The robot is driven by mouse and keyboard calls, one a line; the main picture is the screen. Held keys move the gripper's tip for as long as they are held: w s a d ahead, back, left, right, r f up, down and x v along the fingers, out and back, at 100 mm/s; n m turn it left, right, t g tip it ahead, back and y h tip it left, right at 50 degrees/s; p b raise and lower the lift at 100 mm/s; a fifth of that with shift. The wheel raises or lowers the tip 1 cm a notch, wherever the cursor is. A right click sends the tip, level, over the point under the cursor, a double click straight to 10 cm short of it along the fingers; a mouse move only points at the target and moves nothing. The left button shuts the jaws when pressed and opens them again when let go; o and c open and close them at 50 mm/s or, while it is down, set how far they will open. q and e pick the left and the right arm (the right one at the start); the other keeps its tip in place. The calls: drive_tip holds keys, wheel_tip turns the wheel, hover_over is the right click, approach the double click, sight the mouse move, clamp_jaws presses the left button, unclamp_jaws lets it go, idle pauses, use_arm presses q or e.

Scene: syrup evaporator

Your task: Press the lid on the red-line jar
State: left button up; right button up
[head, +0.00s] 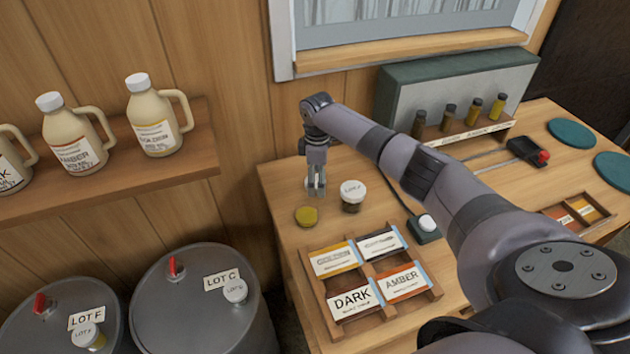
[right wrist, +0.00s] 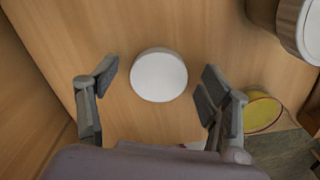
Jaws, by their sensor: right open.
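My right gripper (head: 316,188) points straight down over the left part of the table, open and empty. In the right wrist view a round white lid (right wrist: 158,76) lies on the wood between the two spread fingers (right wrist: 160,98), apart from both. In the head view the gripper mostly hides this lid. A small open-topped jar (head: 306,216) with yellow contents stands just in front; it also shows in the wrist view (right wrist: 262,110). A dark jar with a white lettered lid (head: 352,194) stands to the right of the gripper. My left gripper is out of view.
A wooden rack (head: 334,318) of label cards lies in front. A black device with a white knob (head: 425,228) is to the right. A stand with several sample bottles (head: 468,128) is behind. Two drums (head: 205,310) and a jug shelf (head: 110,180) are at left.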

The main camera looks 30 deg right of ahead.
drive_tip(key=c, duration=0.8)
drive_tip(key=shift+r, duration=0.15)
drive_tip(key=shift+c, duration=0.2)
wheel_tip(320, 180, up, 20)
drive_tip(key=b, duration=0.3)
